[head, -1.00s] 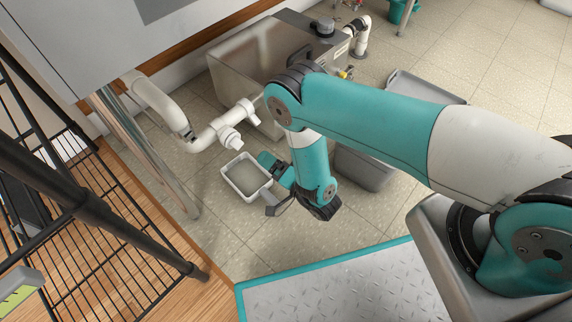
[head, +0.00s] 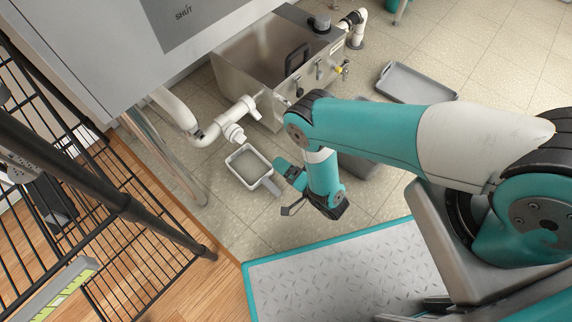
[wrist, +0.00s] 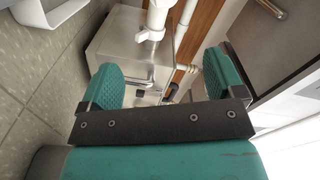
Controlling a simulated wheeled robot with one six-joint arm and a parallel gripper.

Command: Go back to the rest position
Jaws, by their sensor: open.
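My gripper (head: 289,172) hangs below my teal and white arm in the head view, just right of a small white basin (head: 231,164) on the tiled floor. The basin holds greyish contents, and a grey handle sticks out from its lower right side. In the wrist view my gripper (wrist: 165,85) has its two teal textured fingers wide apart, with nothing between them. The edge of a white container (wrist: 58,17), seemingly the basin, shows at the upper left of the wrist view, outside the fingers.
A metal box (head: 240,75) with taps and white pipes (head: 228,122) stands behind the basin. A grey tray (head: 417,83) lies on the floor at right. A black wire rack (head: 120,235) stands at left. A grey cabinet (head: 110,45) overhangs the upper left.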

